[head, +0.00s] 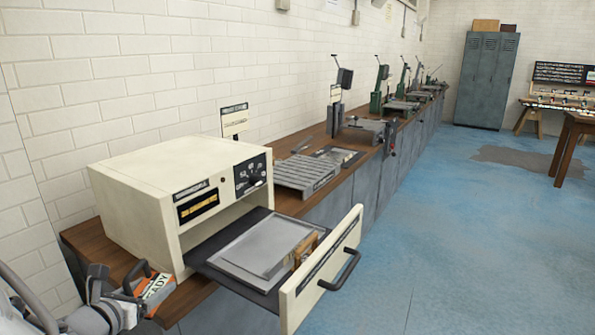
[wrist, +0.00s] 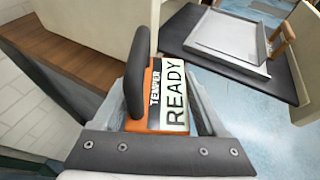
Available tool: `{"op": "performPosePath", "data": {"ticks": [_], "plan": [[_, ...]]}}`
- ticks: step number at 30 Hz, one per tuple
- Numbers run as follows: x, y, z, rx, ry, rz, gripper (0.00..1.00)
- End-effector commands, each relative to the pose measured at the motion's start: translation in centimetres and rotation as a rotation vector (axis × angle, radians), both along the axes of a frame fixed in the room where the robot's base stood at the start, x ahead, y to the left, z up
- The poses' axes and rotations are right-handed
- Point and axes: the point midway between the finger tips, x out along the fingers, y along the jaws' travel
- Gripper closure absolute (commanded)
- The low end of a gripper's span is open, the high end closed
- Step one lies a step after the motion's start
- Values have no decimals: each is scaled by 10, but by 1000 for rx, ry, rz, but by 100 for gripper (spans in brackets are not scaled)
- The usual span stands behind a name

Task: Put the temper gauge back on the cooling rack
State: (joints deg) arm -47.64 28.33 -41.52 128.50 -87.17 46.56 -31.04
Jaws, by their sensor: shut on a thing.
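The temper gauge (head: 157,287) is an orange block with a black handle and a white label reading READY. It is in my gripper (head: 132,294), at the lower left of the head view, in front of the oven's left end. In the wrist view, the gauge (wrist: 168,95) sits between the two fingers of my gripper (wrist: 163,105), label facing the camera. The fingers' contact is partly hidden by the gauge. A ribbed grey slab (head: 305,174), which looks like the cooling rack, lies on the bench right of the oven, well apart from my gripper.
A cream oven (head: 180,170) stands on the wooden bench (head: 84,240). Its drawer (head: 322,268) is pulled out, with a metal tray (head: 255,248) and a small wooden piece (head: 303,248) in it. Other machines line the bench farther back. The blue floor (head: 460,230) is open at right.

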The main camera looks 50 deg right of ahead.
Motion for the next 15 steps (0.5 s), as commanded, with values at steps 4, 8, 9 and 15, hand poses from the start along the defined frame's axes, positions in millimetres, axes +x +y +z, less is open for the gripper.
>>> {"op": "performPosePath", "data": {"ticks": [4,8,9,15], "plan": [[6,61,-13,3,10,94,100],[5,88,-19,10,11,133,100],[4,93,-20,10,12,140,100],[-2,110,-16,17,17,165,100]]}}
